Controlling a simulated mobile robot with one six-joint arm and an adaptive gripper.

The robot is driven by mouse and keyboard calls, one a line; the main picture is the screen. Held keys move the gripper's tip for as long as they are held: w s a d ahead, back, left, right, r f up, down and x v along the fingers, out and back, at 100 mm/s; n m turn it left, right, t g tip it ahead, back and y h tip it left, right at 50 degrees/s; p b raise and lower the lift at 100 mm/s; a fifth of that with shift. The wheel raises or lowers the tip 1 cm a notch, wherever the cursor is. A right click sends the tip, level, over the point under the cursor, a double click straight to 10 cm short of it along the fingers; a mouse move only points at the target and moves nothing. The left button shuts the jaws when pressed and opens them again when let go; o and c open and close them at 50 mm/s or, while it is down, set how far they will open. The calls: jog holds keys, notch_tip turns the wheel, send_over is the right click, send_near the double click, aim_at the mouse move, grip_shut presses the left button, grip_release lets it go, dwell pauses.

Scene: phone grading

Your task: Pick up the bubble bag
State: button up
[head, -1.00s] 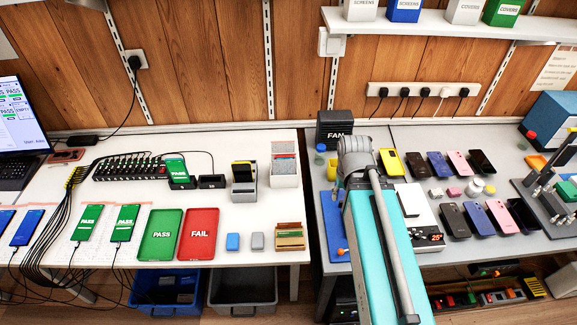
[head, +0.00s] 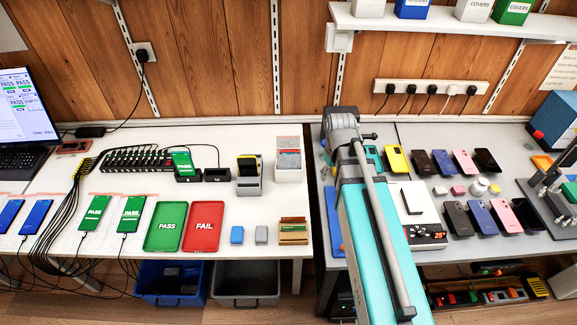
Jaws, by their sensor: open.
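I cannot make out a bubble bag for sure in the head view. A white upright holder (head: 289,174) at the back right of the white table has thin greyish, red-edged sheets (head: 288,158) in it; whether these are bags is too small to tell. My arm rises from the bottom, right of the middle, its joint over the gap between the tables. My gripper's fingers do not show. My arm hides part of the grey table behind it.
The white table (head: 262,210) bears a green PASS tray (head: 165,227), a red FAIL tray (head: 203,227), a wooden holder (head: 293,231) and cabled phones. On the grey table (head: 440,185) several phones lie around a white heat plate (head: 424,215). Blue (head: 170,298) and grey (head: 246,300) bins stand below.

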jog(key=w+a+r+n+p, duration=0.1)
jog(key=w+a+n, duration=0.2)
jog(key=w, duration=0.2)
jog(key=w+a+r+n, duration=0.1)
jog(key=w+a+n, duration=0.2)
jog(key=w+n, duration=0.15)
jog(key=n+p, duration=0.1)
jog(key=n, duration=0.5)
send_over(289, 157)
jog(key=w, duration=0.1)
jog(key=shift+w+r, duration=0.2)
jog(key=shift+r, duration=0.05)
jog(key=shift+f, duration=0.1)
notch_tip(289, 157, down, 8)
jog(key=b, duration=0.8)
jog(key=shift+f, duration=0.25)
jog(key=shift+b, duration=0.3)
jog(key=shift+s+f+b, duration=0.1)
jog(key=shift+f+b, duration=2.4)
jog(key=shift+f, duration=0.1)
grip_shut()
